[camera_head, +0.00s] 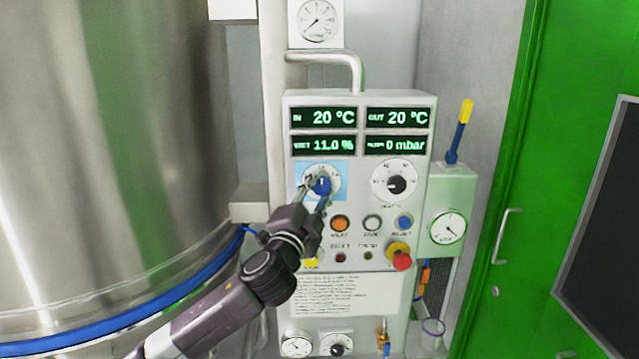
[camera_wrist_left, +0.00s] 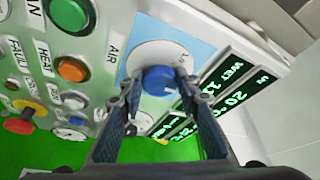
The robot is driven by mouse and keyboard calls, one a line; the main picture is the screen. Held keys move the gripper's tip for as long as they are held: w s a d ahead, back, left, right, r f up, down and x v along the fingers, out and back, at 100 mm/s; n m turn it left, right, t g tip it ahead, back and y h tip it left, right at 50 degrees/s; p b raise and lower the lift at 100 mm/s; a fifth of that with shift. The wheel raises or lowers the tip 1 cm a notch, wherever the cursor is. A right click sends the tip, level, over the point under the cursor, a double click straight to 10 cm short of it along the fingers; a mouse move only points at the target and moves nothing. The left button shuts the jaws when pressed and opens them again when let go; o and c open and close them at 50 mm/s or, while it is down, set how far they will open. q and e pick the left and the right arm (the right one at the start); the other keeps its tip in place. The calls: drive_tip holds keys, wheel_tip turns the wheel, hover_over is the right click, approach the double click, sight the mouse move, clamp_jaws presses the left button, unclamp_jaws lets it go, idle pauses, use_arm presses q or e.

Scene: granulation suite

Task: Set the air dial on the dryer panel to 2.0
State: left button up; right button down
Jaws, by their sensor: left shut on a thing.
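The air dial is a blue knob (camera_head: 321,186) on a white round scale with a light blue backing (camera_head: 340,168), at the upper left of the dryer panel (camera_head: 330,282). My left gripper (camera_head: 320,187) comes in from below and is shut on the blue knob. In the left wrist view the blue knob (camera_wrist_left: 159,80) sits between the two fingertips (camera_wrist_left: 158,86), beside the printed word AIR. The knob's pointer and the exact scale value are too small and partly covered to read. My right gripper is not in view.
A second dial with a black knob (camera_head: 396,185) is to the right. Below are orange (camera_head: 340,223), white and blue buttons and a red emergency stop (camera_head: 402,261). A steel vessel (camera_head: 110,140) stands left; a green door (camera_head: 520,200) is right.

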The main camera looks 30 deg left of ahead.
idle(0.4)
use_arm(q)
drive_tip(key=o, duration=1.2)
drive_tip(key=shift+c, duration=0.2)
drive_tip(key=v, duration=1.2)
